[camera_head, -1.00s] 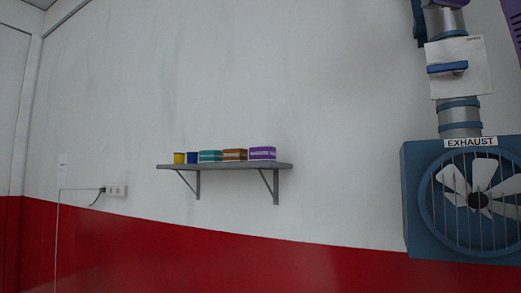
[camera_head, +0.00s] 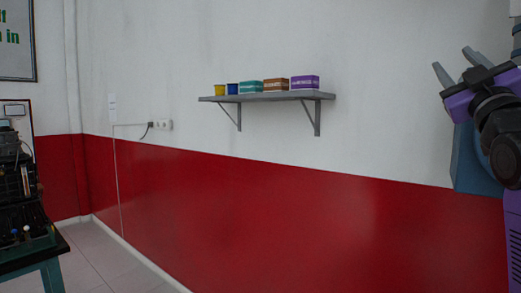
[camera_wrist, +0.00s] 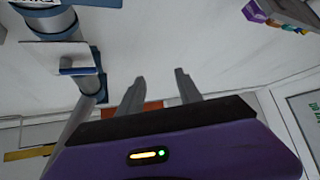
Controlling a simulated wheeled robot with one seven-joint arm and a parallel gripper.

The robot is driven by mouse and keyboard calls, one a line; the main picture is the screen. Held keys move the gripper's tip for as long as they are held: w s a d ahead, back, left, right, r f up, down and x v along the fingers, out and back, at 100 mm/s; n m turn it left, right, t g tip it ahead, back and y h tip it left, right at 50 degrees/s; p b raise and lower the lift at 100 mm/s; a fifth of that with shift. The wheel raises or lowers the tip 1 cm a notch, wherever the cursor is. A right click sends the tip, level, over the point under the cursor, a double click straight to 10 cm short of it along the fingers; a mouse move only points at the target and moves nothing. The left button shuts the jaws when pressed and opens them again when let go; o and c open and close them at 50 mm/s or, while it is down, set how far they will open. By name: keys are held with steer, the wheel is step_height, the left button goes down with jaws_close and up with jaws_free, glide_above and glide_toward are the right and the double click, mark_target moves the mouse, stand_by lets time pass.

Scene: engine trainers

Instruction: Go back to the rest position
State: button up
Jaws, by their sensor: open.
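My gripper (camera_head: 456,66) is at the right edge of the head view, raised in front of the white wall and the blue exhaust box. Its two grey fingers are apart and point up and to the left, with nothing between them. In the wrist view my gripper (camera_wrist: 158,88) also shows two spread, empty fingers beyond its purple body. Part of my arm hides most of the exhaust box (camera_head: 470,165).
A grey wall shelf (camera_head: 270,97) holds several small boxes and cups. A dark engine trainer (camera_head: 15,185) stands on a green-legged table (camera_head: 45,255) at the left. The wrist view shows a duct with a blue-handled plate (camera_wrist: 60,60). The floor (camera_head: 95,255) by the wall is clear.

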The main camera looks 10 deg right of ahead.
steer(key=s+a+f+m+y, duration=0.15)
steer(key=a+f, duration=0.25)
steer(key=f, duration=0.8)
steer(key=s+a+f+m, duration=0.25)
steer(key=a+f, duration=0.25)
steer(key=f, duration=0.8)
steer(key=s+a+f+m+y, duration=0.1)
steer(key=s+a+f, duration=0.25)
steer(key=f, duration=0.85)
steer(key=s+a+f+n+g+y, duration=0.1)
steer(key=s+a+f+g+y, duration=0.1)
steer(key=s+a+f, duration=0.3)
steer(key=s+a+f+g+y, duration=0.3)
steer(key=s+f, duration=0.8)
steer(key=s, duration=0.5)
steer(key=s+a+f+n+g+y, duration=0.1)
steer(key=s+a+f+g+y, duration=0.1)
steer(key=s+a+f, duration=0.6)
steer(key=s+f+g, duration=0.1)
steer(key=s, duration=0.2)
steer(key=shift+s+n+g, duration=0.3)
steer(key=shift+s+g, duration=0.05)
steer(key=shift+g, duration=0.05)
steer(key=shift+y, duration=0.25)
